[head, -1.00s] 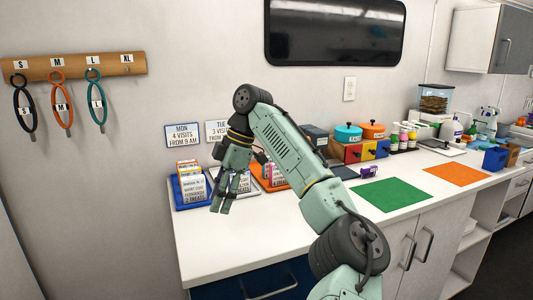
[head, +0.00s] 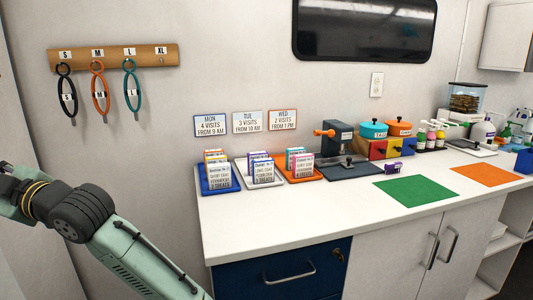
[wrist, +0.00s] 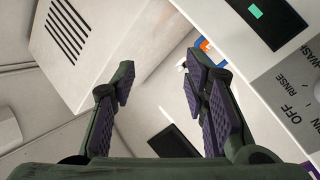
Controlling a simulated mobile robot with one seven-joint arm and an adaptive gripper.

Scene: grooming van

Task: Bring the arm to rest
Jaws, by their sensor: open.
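My gripper (wrist: 158,95) shows in the wrist view with its two dark fingers apart and nothing between them. In the head view my arm is folded to the lower left, clear of the counter, and the fingertips are outside the picture. The trays of cards stand apart from the arm: a blue tray (head: 219,191), a white tray (head: 281,182) and an orange tray (head: 313,177), each with upright cards.
The white counter (head: 300,222) has bare room in front of the trays. A green mat (head: 416,190) and an orange mat (head: 486,175) lie to the right. A rail (head: 84,59) with hanging loops is on the wall. A white vented box (wrist: 85,50) shows near my gripper.

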